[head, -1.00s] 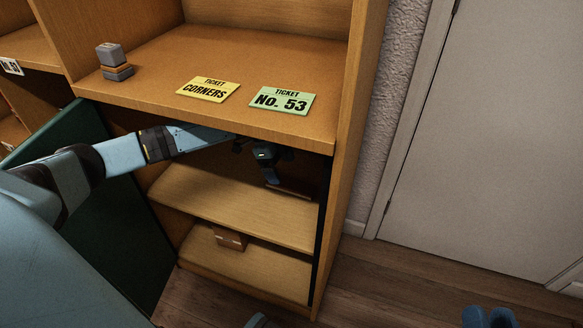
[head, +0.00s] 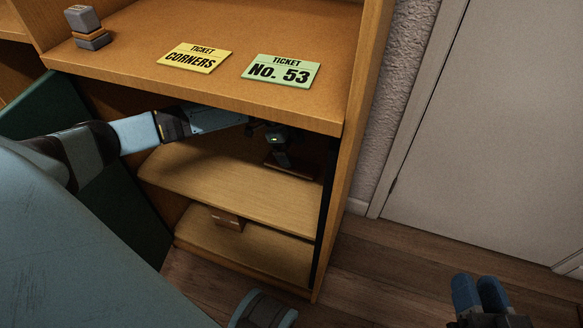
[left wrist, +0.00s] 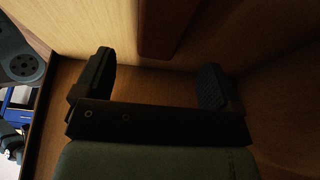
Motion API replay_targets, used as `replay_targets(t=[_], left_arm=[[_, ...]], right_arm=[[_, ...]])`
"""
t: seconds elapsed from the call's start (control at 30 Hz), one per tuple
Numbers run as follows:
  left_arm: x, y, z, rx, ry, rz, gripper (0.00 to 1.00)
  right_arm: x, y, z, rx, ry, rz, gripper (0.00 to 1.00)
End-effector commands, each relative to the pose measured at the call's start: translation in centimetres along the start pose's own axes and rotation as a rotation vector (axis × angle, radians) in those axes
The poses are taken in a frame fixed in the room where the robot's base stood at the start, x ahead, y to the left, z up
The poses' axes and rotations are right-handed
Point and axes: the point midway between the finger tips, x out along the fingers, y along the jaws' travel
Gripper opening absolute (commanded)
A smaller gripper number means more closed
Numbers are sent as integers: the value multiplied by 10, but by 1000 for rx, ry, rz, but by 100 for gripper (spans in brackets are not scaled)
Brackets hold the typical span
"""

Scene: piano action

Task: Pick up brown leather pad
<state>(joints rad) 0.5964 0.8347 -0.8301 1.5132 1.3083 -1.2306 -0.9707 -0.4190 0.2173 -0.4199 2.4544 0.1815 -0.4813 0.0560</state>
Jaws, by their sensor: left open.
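The brown leather pad looks like the flat dark brown piece (head: 300,170) on the middle shelf of the open cabinet, near its right side. In the left wrist view a brown strip (left wrist: 168,25) lies ahead, beyond the gap between the fingers. My left gripper (head: 280,155) reaches under the top board and hangs over the pad, covering part of it. In the left wrist view, the left gripper (left wrist: 158,68) is open with nothing between its fingers. My right gripper (head: 480,292) is low at the right, away from the cabinet, its blue fingers side by side.
The middle shelf (head: 215,180) is bare at its left. A small brown block (head: 228,219) sits on the lower shelf (head: 270,255). Above are a yellow ticket (head: 194,57), a green ticket (head: 281,71) and stacked grey blocks (head: 85,25). A green door (head: 110,220) stands open at left.

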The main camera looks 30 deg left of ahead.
Motion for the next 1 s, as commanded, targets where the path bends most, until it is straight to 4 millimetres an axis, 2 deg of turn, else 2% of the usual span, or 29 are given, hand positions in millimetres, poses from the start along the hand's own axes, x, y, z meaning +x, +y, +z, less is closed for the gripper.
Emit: replay_targets(t=[0.17, 0.3, 0.43, 0.7, 0.93, 1.0], left_arm=[[12, 0, 0, 0, 0, 0, 89], [34, 0, 1, 0, 0, -1, 89], [53, 0, 1, 0, 0, 0, 89], [56, 0, 0, 0, 0, -2, 89], [56, 0, 0, 0, -1, -1, 36], [56, 0, 0, 0, 0, -1, 34]], right_arm=[[0, 1, 7, 0, -19, -3, 37], [1, 3, 21, 1, -60, -9, 37], [4, 8, 18, -52, -29, -8, 37], [5, 9, 14, -69, -19, -8, 37], [5, 9, 14, -69, -19, -8, 37], [5, 9, 14, -69, -19, -8, 37]])
